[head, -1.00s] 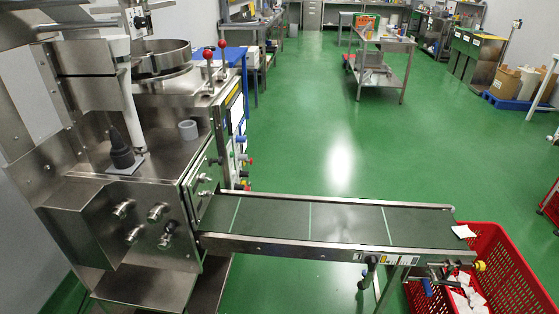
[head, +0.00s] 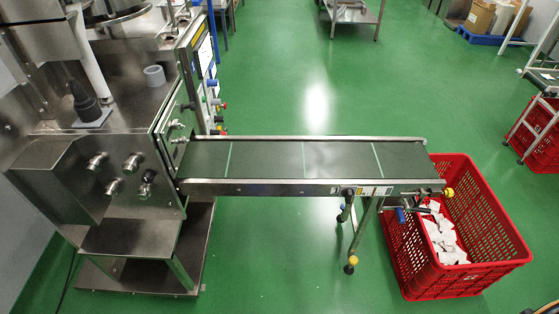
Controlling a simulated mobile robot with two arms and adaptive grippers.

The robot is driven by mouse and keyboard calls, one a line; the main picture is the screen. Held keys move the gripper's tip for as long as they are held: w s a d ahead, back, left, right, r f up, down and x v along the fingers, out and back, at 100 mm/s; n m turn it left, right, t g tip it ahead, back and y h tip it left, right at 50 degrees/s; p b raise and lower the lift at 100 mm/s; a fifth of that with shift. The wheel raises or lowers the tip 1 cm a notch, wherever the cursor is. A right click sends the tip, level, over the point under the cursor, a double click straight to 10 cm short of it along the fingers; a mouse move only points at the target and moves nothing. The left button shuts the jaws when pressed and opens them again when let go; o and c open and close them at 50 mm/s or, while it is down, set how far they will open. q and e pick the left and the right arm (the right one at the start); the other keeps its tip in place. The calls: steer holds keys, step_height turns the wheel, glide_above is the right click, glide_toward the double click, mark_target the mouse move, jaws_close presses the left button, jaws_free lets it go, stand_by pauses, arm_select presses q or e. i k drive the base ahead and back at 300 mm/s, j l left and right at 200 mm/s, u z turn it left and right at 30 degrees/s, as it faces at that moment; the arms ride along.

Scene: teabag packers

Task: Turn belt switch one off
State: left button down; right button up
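The conveyor belt (head: 270,159) runs from the steel packing machine (head: 125,120) on the left to a red crate (head: 455,283) on the right. Its dark surface has pale cross lines and carries no teabag. A black switch-like part (head: 348,192) sits on the front rail beside white and yellow labels (head: 375,191). Several coloured knobs (head: 213,92) show on the machine's far side panel. I cannot tell which control is belt switch one, nor its setting. Neither of my grippers shows.
White teabags (head: 443,235) lie in the crate under the belt's end. A yellow knob (head: 449,192) and a blue handle (head: 401,215) stick out there. Another red crate (head: 540,140) stands at the right. Green floor (head: 290,270) is clear in front of the belt.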

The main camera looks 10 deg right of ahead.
mark_target(348, 193)
steer(key=z, duration=1.05)
steer(key=i+l, duration=0.15)
steer(key=l, duration=0.15)
steer(key=i+l, duration=0.1)
steer(key=l, duration=0.25)
steer(key=u, duration=0.05)
